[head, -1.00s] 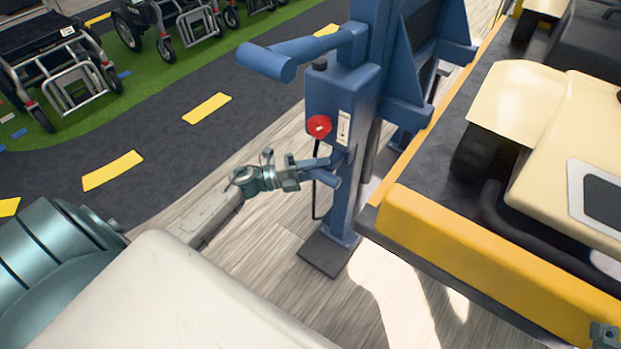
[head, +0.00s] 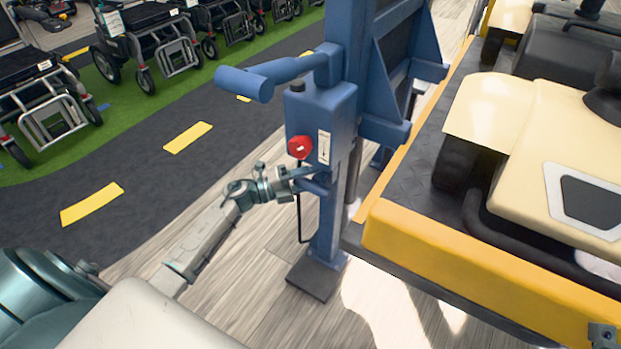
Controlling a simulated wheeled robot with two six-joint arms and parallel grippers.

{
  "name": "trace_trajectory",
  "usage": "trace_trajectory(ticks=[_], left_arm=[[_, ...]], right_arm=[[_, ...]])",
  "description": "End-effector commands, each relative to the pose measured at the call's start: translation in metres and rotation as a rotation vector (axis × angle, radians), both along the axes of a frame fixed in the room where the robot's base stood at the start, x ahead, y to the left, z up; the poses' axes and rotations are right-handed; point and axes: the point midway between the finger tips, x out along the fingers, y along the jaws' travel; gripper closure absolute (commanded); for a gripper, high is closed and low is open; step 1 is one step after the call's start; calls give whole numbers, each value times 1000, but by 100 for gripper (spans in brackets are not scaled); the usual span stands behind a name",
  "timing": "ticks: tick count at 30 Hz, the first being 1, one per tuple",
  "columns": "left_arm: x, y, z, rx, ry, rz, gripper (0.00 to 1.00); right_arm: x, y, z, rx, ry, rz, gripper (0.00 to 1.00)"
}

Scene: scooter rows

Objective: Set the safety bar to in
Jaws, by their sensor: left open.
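A blue bar (head: 262,78) with a thick round end sticks out to the left from the top of a blue post (head: 326,222). I take it to be the safety bar. A blue box (head: 338,128) below it carries a red knob (head: 299,147) and a white label with an arrow. My left gripper (head: 307,180) is open just below the box, beside a short blue peg on the post. I cannot tell whether it touches the peg.
A yellow-edged platform (head: 460,262) with a cream scooter (head: 520,115) stands right of the post. Wheelchairs (head: 45,105) line the green strip at upper left. A dark lane with yellow dashes and wooden floor lie between.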

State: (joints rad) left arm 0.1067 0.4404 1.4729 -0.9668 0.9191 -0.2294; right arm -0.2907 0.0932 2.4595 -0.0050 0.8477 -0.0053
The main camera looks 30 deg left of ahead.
Motion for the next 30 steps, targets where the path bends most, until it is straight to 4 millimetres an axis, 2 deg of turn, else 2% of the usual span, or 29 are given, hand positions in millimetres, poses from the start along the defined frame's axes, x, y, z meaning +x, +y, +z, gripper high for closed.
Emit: trace_trajectory(ticks=[7, 15, 21, 30], left_arm=[[-11, 12, -5, 3, 6, -1, 50], [-45, 54, -12, 4, 6, -1, 50], [-63, 75, -15, 1, 3, -1, 50], [-68, 82, -16, -1, 0, -1, 50]], right_arm=[[0, 0, 0, 0, 4, 0, 53], [-1, 0, 2, -1, 7, 0, 53], [-1, 0, 3, -3, 8, 1, 53], [-1, 0, 2, -6, 11, 2, 53]])
